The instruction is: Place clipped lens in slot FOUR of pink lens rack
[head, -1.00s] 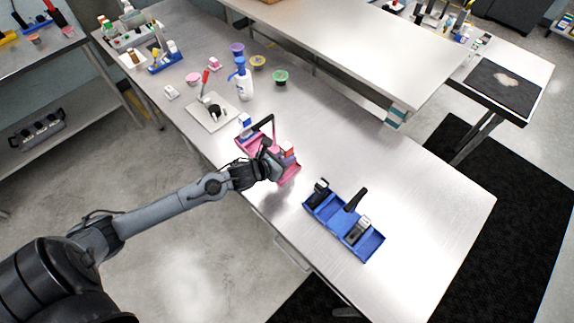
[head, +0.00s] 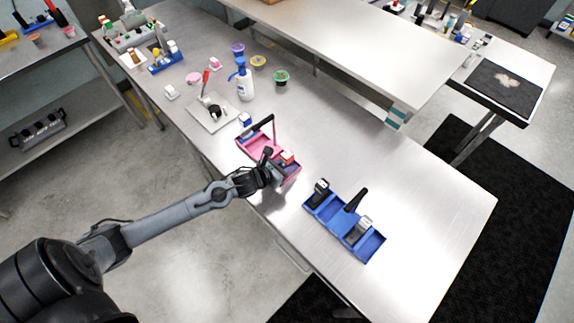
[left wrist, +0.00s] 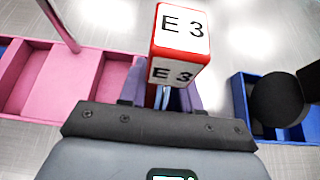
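Whether the lens's lower end is inside a slot is hidden. My right gripper is out of view.
A blue rack (head: 325,208) with black and grey items stands right of the pink one. A blue-white block (head: 244,119) is at the pink rack's far left end. A white bottle (head: 244,84) and small tubs stand behind. The table's right part is clear.

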